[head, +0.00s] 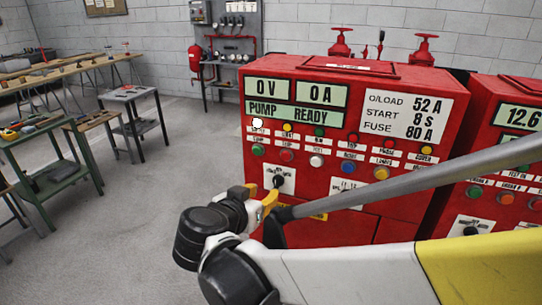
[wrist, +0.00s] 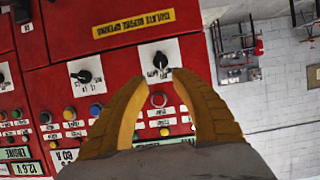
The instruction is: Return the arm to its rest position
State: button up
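My gripper (head: 257,205) is in front of the left red pump panel (head: 395,165), low on its left side. In the wrist view its two yellow-orange fingers (wrist: 164,76) stand apart with an empty gap between them. A black rotary switch on a white plate (head: 279,181) is just past the fingertips; it also shows in the wrist view (wrist: 160,61). I cannot tell whether the tips touch it. A second rotary switch on a white plate (head: 345,188) is to its right, partly hidden by my arm. My arm reaches in from the lower right.
A second red panel (head: 510,120) stands at the right. Green (head: 45,165) and dark (head: 135,115) tables and a long wooden bench (head: 70,70) are at the left. The grey floor (head: 140,215) left of the gripper is clear.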

jog(key=shift+s+a+r, duration=0.1)
jog(key=shift+s+r, duration=0.1)
jog(key=shift+s, duration=0.15)
jog(key=s+d+f+n+g+y, duration=0.1)
jog(key=s+d+f+g, duration=0.15)
jog(key=d, duration=0.65)
jog(key=s+d+f+n+g, duration=0.15)
jog(key=s+d, duration=0.25)
jog(key=d, duration=0.4)
jog(key=s+d+f+n+g+y, duration=0.1)
jog(key=s+d+y, duration=0.2)
jog(key=s, duration=0.7)
jog(key=shift+s+d+f+g+y, duration=0.3)
jog(key=shift+d+f+g, duration=0.1)
jog(key=shift+d, duration=0.5)
jog(key=shift+n, duration=0.25)
